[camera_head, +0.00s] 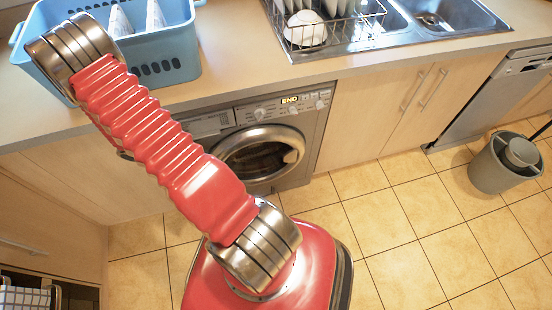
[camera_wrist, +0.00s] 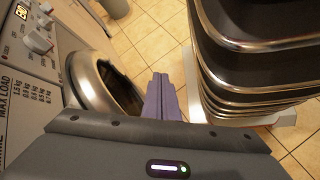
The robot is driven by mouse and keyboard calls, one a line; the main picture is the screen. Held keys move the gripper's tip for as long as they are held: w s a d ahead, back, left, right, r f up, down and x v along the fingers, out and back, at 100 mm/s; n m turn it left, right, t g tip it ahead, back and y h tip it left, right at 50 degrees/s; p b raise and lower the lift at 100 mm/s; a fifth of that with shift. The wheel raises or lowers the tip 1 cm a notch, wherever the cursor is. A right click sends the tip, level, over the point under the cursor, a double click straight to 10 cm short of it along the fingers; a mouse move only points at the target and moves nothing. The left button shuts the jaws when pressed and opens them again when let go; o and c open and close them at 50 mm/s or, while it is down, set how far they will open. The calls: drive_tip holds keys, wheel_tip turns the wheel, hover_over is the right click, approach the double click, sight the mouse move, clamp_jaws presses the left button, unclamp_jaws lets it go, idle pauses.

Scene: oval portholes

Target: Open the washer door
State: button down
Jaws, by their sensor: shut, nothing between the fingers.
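The washer (camera_head: 309,129) is grey and built in under the counter, with END lit on its display. Its round porthole door (camera_head: 293,137) has a chrome rim and dark glass; it looks flush with the front, and the red arm covers part of the washer's left side. In the wrist view the chrome door rim (camera_wrist: 88,82) stands at the left, seen at a steep angle. My gripper (camera_wrist: 163,98) shows there as purple fingers pressed together, shut and empty. The fingers are just right of the door rim; I cannot tell whether they touch it. The head view does not show the fingers.
A blue basket (camera_head: 178,48) stands on the counter, left of the sink (camera_head: 455,18) and a dish rack (camera_head: 330,30). A grey bin (camera_head: 490,172) stands on the tiled floor at right, near the dishwasher (camera_head: 490,95). The tiles right of my base are clear.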

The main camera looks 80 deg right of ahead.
drive_tip(key=s+d+f+g+h, duration=0.25)
drive_tip(key=s+d+f, duration=0.35)
drive_tip(key=f, duration=0.4)
drive_tip(key=s+d+f+g+h, duration=0.2)
drive_tip(key=s+d+f+h, duration=0.1)
drive_tip(key=s+f, duration=0.55)
drive_tip(key=w+d+f+m+t+h, duration=0.2)
drive_tip(key=w+d+f+m+h, duration=0.1)
drive_tip(key=w+d+m+h, duration=0.1)
drive_tip(key=w+d+h, duration=0.1)
drive_tip(key=d+h, duration=0.1)
drive_tip(key=d, duration=0.1)
drive_tip(key=shift+w+f+t, duration=0.15)
drive_tip(key=shift+f+t, duration=0.15)
drive_tip(key=shift+t, duration=0.05)
drive_tip(key=x, duration=1)
